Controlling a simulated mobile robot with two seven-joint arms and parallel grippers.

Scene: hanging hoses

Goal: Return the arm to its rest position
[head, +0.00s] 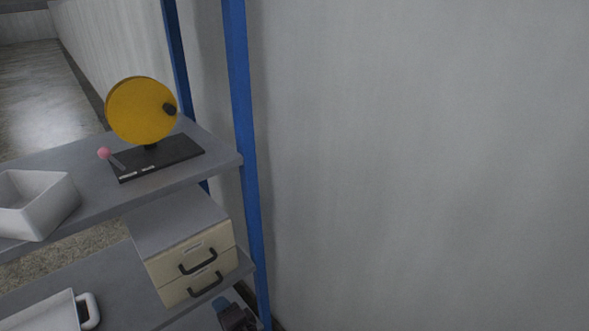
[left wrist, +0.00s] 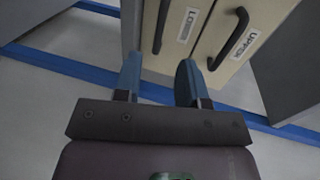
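My left gripper (head: 222,304) is at the bottom edge of the head view, below and in front of the drawer unit by the blue post. In the left wrist view the left gripper (left wrist: 160,78) has its two blue fingers apart with nothing between them. The drawer unit (head: 190,262) has two cream drawers, both looking shut, with dark handles. Its lower drawer (left wrist: 178,32) and upper drawer (left wrist: 236,52) show their labels beyond the fingertips. The fingers look apart from the handles. My right gripper is in neither view.
A shelf (head: 65,165) on blue posts (head: 243,120) holds a yellow disc (head: 140,110) on a dark base and a white open box (head: 40,208). A white tray (head: 45,312) with a handle lies on the shelf below. A bare grey wall (head: 430,150) fills the right side.

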